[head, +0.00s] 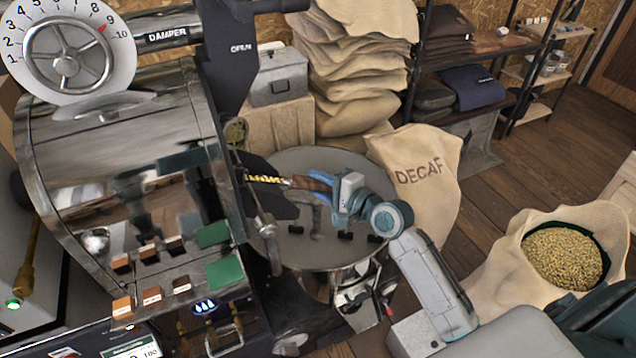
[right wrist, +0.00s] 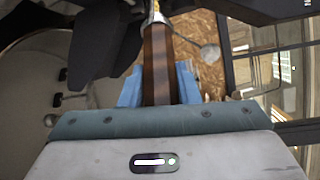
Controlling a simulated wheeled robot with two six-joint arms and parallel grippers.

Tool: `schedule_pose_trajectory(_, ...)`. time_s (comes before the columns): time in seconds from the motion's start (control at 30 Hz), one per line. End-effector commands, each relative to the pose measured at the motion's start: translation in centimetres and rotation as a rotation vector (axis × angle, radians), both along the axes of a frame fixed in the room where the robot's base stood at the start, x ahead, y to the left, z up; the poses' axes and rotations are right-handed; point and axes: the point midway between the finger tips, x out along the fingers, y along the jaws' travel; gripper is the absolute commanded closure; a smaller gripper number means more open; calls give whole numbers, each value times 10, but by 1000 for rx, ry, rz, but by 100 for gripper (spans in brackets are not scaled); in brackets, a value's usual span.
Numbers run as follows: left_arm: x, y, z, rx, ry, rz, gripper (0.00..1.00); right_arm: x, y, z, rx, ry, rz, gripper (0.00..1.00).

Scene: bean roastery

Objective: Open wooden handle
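The wooden handle (head: 308,183) is a brown grip on a yellow-and-black striped lever that sticks out to the right from the front of the roaster drum (head: 120,160). My right gripper (head: 322,187) is at the handle, with its blue fingers on either side of it. In the right wrist view the handle (right wrist: 159,62) runs between both fingers, which look closed against its sides. A dark metal plate (head: 268,192) sits behind and beside the lever. My left gripper is not in the head view.
A round cooling tray (head: 313,256) lies below the handle and my right arm. A DECAF sack (head: 420,185) stands to its right, and an open sack of beans (head: 530,268) farther right. Stacked sacks (head: 350,60) and a grey metal box (head: 278,80) stand behind.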

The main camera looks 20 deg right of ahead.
Motion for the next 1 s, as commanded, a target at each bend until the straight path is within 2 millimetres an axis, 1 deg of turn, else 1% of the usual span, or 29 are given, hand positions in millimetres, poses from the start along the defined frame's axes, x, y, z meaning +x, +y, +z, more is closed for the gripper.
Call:
schedule_pose_trajectory(0.03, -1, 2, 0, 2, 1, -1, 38, 0, 0, -2, -3, 4, 0, 63)
schedule_pose_trajectory(0.1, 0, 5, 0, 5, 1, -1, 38, 0, 0, -2, -3, 3, 0, 50)
schedule_pose_trajectory(0.37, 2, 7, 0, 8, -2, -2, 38, 0, 0, -1, -3, 1, 0, 49)
schedule_pose_trajectory(0.5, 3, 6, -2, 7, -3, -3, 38, -5, -4, -1, -6, 1, -1, 49)
schedule_pose_trajectory(0.57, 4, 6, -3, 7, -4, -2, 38, -11, -6, -1, -7, 0, -1, 49)
schedule_pose_trajectory(0.83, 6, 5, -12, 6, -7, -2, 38, -50, -25, 5, -10, 2, 2, 49)
schedule_pose_trajectory(1.0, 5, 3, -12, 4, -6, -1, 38, -72, -36, 9, -8, 4, 1, 49)
